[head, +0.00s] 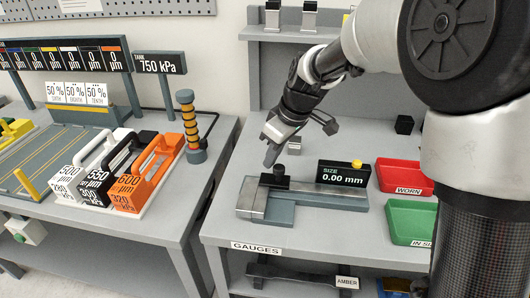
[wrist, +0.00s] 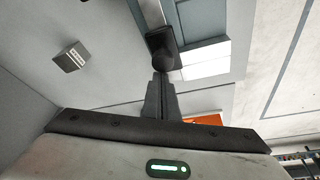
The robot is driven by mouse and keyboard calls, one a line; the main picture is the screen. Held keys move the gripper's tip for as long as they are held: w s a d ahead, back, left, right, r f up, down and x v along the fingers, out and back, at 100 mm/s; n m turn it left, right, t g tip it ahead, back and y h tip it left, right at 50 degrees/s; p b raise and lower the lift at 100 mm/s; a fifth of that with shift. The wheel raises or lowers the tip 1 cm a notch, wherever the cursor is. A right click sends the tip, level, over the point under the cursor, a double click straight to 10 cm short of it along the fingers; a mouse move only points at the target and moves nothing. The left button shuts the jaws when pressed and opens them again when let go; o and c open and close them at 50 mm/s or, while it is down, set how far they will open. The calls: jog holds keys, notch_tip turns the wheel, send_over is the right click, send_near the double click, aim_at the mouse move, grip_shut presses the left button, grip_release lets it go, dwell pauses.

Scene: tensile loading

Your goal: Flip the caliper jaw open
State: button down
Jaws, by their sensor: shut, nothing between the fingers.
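The caliper is a flat grey gauge with a steel bar (head: 253,202) on the bench. A black block with a round knob (head: 279,172) sits on its left part. A black display (head: 342,175) with a yellow button reads "SIZE 0.00 mm". My gripper (head: 269,163) is shut and empty, pointing down just behind and left of the knob. In the wrist view the closed fingers (wrist: 163,78) end right at the black knob (wrist: 163,48). I cannot tell whether they touch it. Part of the caliper body (wrist: 200,28) shows beyond the knob.
A red tray (head: 403,177) marked "WORN" and a green tray (head: 411,222) lie right of the caliper. A small grey block (head: 287,158) stands behind it, also in the wrist view (wrist: 71,57). A left table holds weights (head: 128,190) and an orange-ringed post (head: 190,127).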

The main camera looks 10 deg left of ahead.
jog(key=shift+d, duration=0.1)
jog(key=d+b, duration=0.2)
jog(key=d, duration=0.7)
jog(key=shift+d, duration=0.35)
jog(key=p+v, duration=0.2)
jog(key=v, duration=1.5)
jog(key=shift+a+r+p, duration=0.2)
jog(key=shift+r+p, duration=0.05)
jog(key=shift+p, duration=0.15)
jog(key=s+d+f+m+t+h, duration=0.2)
jog(key=s+d+m, duration=0.3)
jog(key=s, duration=0.5)
jog(key=s+d+f+m+t+h, duration=0.2)
jog(key=s+f+m, duration=0.1)
jog(key=s+m, duration=0.65)
notch_tip(320, 180, up, 12)
jog(key=n+p, duration=0.2)
jog(key=p, duration=1.1)
jog(key=shift+s+d+r, duration=0.2)
jog(key=shift+s, duration=0.25)
